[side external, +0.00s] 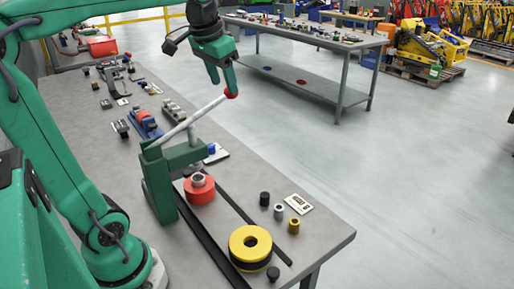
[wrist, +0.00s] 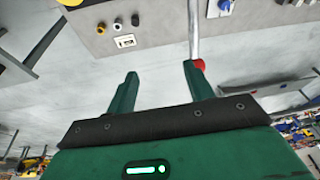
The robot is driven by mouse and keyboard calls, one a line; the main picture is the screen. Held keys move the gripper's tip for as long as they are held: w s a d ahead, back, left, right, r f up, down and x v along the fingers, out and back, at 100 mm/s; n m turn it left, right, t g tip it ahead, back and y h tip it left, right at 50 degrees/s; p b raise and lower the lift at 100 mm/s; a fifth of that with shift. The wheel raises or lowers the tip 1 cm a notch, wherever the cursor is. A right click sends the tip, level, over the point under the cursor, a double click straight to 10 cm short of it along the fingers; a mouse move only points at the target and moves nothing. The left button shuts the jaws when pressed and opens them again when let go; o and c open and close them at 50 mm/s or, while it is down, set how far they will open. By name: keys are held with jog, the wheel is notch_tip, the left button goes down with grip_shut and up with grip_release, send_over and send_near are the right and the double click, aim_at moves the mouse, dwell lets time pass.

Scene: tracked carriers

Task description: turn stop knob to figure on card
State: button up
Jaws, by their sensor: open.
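A small blue knob (side external: 211,148) stands on a white plate (side external: 221,156) beside the green lever stand; I cannot tell for certain that it is the stop knob. The knob (wrist: 224,5) also shows at the top edge of the wrist view. A white card (side external: 298,203) with dark marks lies near the table's right edge and shows in the wrist view (wrist: 125,41); its figure is too small to read. My gripper (side external: 222,85) is open high above the table. In the wrist view, my gripper (wrist: 161,72) has nothing between its fingers.
A grey lever (side external: 190,123) rises from a green stand (side external: 158,185); its red ball end (wrist: 197,66) is close to one fingertip. A red carrier (side external: 199,189) and a yellow carrier (side external: 250,245) sit by dark tracks. Small black, grey and yellow cylinders stand near the card.

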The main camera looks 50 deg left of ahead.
jog(key=w+a+g, duration=0.2)
jog(key=w+a, duration=0.5)
jog(key=a, duration=0.5)
jog(key=n+g+h, duration=0.1)
send_over(210, 146)
notch_tip(210, 146, down, 27)
jog(key=shift+r, duration=0.1)
jog(key=shift+f, duration=3.85)
jog(key=c, duration=1)
